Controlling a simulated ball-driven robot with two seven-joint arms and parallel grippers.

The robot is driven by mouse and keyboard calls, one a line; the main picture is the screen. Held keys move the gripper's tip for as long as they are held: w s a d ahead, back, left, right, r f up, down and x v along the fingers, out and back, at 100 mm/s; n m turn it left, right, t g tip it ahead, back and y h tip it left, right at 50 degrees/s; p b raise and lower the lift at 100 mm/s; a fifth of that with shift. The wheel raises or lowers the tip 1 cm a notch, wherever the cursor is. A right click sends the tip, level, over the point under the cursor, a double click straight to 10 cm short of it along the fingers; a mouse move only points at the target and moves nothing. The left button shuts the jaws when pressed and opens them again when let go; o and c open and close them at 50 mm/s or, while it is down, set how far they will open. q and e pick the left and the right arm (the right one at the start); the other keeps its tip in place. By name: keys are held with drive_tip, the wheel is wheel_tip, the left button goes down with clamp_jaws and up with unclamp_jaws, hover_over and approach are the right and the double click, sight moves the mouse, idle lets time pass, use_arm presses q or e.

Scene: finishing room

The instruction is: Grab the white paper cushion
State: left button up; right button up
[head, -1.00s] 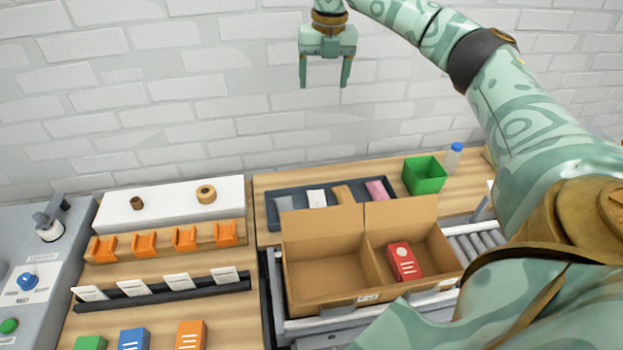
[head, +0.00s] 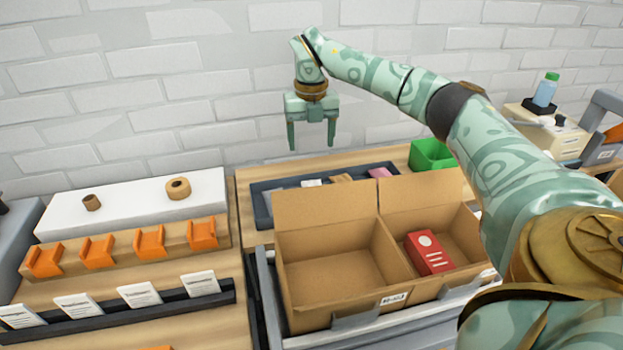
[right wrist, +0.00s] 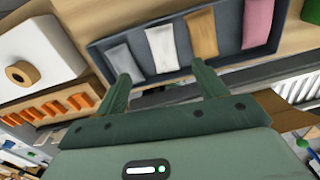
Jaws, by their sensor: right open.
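The white paper cushion (right wrist: 162,48) lies in a dark tray (right wrist: 182,45), between a grey packet (right wrist: 127,61) and a tan one (right wrist: 203,33). In the head view only a little of the white cushion (head: 311,183) shows above the carton's raised flap. My right gripper (head: 311,146) is open and empty, pointing down above the tray. In the right wrist view its two fingers (right wrist: 160,75) are spread at the tray's near edge, with the white cushion beyond the gap. My left gripper is not in view.
A two-part cardboard carton (head: 335,285) with a red box (head: 428,253) in it stands in front of the tray, its back flaps raised. A pink packet (right wrist: 257,23) lies in the tray. A green bin (head: 430,155) stands to the right; a white block with tape rolls (head: 178,188) to the left.

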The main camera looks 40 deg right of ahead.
drive_tip(key=b, duration=0.2)
hover_over(313, 183)
drive_tip(key=f, duration=0.7)
drive_tip(key=shift+w+a+f, duration=0.1)
drive_tip(key=shift+a+f, duration=0.2)
drive_tip(key=f+b, duration=0.1)
drive_tip(key=f, duration=0.1)
drive_tip(key=f+b, duration=0.2)
drive_tip(key=f, duration=0.1)
drive_tip(key=shift+d+f, duration=0.25)
drive_tip(key=shift+f, duration=0.1)
drive_tip(key=shift+r, duration=0.15)
drive_tip(key=shift+c, duration=1.2)
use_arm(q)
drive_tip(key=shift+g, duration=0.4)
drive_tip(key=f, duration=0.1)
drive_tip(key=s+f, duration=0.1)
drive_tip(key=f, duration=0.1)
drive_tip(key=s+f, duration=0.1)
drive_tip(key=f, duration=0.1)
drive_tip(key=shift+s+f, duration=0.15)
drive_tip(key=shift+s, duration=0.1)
use_arm(e)
drive_tip(key=c, duration=0.8)
